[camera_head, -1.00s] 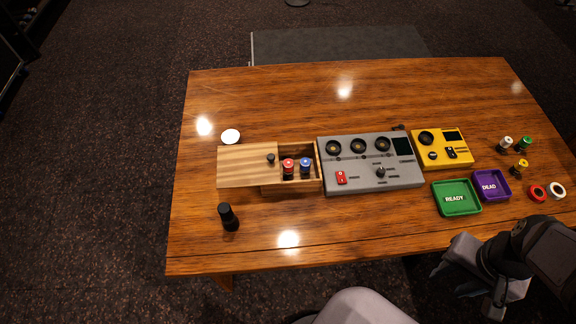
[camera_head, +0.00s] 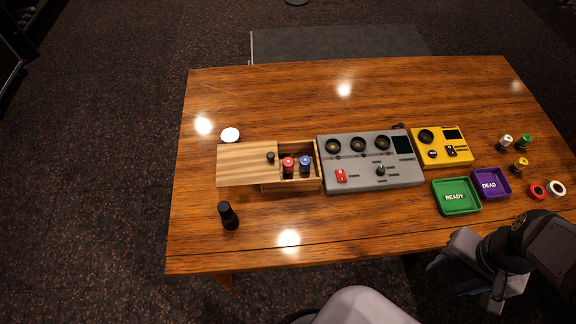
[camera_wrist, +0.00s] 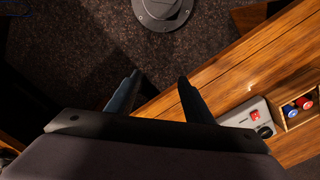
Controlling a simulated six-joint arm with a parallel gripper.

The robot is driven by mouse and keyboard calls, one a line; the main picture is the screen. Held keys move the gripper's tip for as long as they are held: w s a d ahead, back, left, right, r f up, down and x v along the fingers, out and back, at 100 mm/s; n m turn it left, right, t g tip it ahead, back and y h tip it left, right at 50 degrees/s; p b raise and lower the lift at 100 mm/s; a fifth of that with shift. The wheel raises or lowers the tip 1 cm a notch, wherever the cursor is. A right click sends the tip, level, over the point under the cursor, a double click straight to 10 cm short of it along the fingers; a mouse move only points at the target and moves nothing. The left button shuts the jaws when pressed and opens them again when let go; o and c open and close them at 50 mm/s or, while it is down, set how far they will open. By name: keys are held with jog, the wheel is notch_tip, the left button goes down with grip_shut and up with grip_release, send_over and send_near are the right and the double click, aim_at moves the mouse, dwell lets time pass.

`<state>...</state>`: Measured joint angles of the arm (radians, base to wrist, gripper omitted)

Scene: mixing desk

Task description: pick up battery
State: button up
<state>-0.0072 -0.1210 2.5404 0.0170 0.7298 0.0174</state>
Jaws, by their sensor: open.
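Battery-like cylinders, one red-topped (camera_head: 288,167) and one blue-topped (camera_head: 305,166), stand in the open compartment of a wooden box (camera_head: 245,165). They also show at the right edge of the wrist view, blue (camera_wrist: 289,109) and red (camera_wrist: 304,102). More small cylinders stand at the table's right: white-topped (camera_head: 505,142), green-topped (camera_head: 524,142) and yellow-topped (camera_head: 519,164). I cannot tell which is the named battery. My gripper (camera_wrist: 159,78) is open and empty, off the table's front edge at the lower right in the head view, away from all the cylinders.
A grey panel with knobs (camera_head: 345,170) and a yellow device (camera_head: 455,155) stand mid-table. A green READY tray (camera_head: 456,209) and purple DEAD tray (camera_head: 490,194) lie nearest my gripper. A black cylinder (camera_head: 228,216) stands front left.

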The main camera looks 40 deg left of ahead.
jog(key=w+a+f+m+g+y+b, duration=0.1)
jog(key=w+a+f+m+y+b, duration=0.35)
jog(key=a, duration=0.55)
jog(key=m+g+y+b, duration=0.6)
jog(key=m+b, duration=0.1)
jog(key=b, duration=0.4)
send_near(288, 161)
jog(key=shift+n, duration=0.25)
jog(key=shift+p+x, duration=1.15)
jog(key=shift+x, duration=2.95)
jog(key=shift+w+f, duration=0.1)
jog(key=shift+d, duration=0.1)
jog(key=shift+c, duration=0.2)
grip_shut()
